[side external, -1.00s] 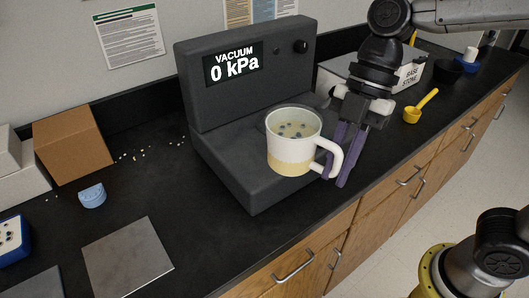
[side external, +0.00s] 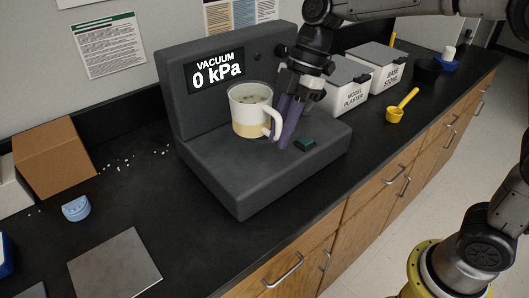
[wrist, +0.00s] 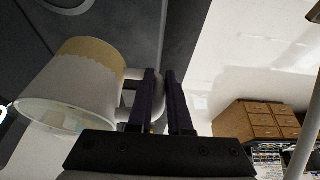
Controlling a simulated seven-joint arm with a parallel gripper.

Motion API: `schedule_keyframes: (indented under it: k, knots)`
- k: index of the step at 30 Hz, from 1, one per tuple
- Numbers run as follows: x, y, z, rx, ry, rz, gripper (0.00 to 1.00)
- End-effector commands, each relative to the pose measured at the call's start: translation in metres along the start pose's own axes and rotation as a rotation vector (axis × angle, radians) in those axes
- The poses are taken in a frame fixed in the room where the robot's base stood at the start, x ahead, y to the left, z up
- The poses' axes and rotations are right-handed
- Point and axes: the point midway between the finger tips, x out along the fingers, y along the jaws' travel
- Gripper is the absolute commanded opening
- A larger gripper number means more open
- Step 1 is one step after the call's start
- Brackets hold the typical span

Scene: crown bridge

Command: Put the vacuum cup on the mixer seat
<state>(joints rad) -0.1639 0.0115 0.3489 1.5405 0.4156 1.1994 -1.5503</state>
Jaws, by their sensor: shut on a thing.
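The vacuum cup (side external: 250,113) is a white mug with a tan lower band and small dark and pale bits inside. It is upright over the back part of the dark grey mixer's base (side external: 235,180), in front of the panel reading 0 kPa. My gripper (side external: 283,146) is shut on its handle, at the right side. In the wrist view the cup (wrist: 80,85) appears upside down, with the handle between the purple fingers (wrist: 160,78). A pale curved edge (wrist: 66,8) shows beyond the cup's base; I cannot tell if it is the seat. Contact beneath the cup is hidden.
A small teal block (side external: 305,144) lies on the mixer base, close to my fingers. White boxes (side external: 347,97) and a yellow scoop (side external: 398,110) stand to the right. A grey plate (side external: 115,268), a blue piece (side external: 76,208) and a cardboard box (side external: 55,160) are to the left.

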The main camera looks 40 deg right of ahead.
Motion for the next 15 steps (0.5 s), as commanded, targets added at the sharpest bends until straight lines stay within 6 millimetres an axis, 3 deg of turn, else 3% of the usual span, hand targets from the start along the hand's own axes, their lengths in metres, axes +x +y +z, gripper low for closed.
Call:
schedule_keyframes:
  k: [6, 15]
  knots:
    - [0.027, 0.022, 0.002, -0.002, 0.002, 0.004, 0.00]
    - [0.052, 0.032, 0.008, -0.001, 0.001, 0.003, 0.00]
